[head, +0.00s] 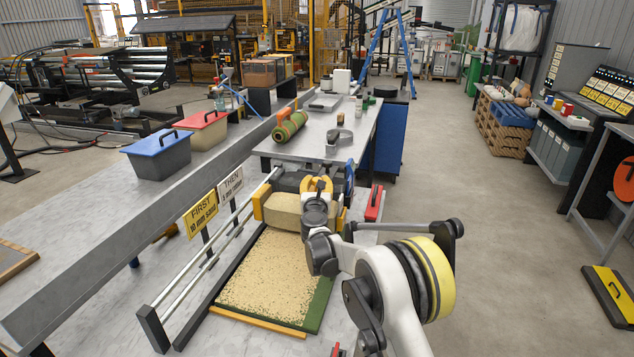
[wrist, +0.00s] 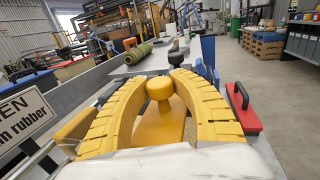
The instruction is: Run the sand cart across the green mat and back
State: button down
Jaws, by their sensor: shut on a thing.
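The green mat (head: 322,303) lies on the near bench in the head view. Speckled sand covers most of it, and green shows along its right edge. The sand cart (head: 284,211), a tan box with yellow ends, stands at the mat's far end beside the rails (head: 205,262). My gripper (head: 317,186) is above the cart. In the wrist view its yellow fingers (wrist: 158,95) curve around the cart's round yellow knob (wrist: 159,88) and are shut on it. The cart's underside and part of its right side are hidden by my gripper and arm.
A blue-lidded bin (head: 157,156) and a red-lidded bin (head: 203,133) stand on the left ledge. Signs (head: 201,212) stand by the rails. A red block with a black handle (head: 374,204) lies right of the cart. A turf roll (head: 290,127) lies on the table beyond.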

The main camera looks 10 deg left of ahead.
jog(key=c, duration=1.1)
grip_release()
jog(key=shift+d, duration=0.1)
jog(key=shift+s, duration=0.1)
jog(key=s, duration=0.4)
jog(key=s+d, duration=0.1)
jog(key=s, duration=0.2)
jog(key=s+d, duration=0.1)
jog(key=s, duration=0.3)
jog(key=shift+s, duration=0.3)
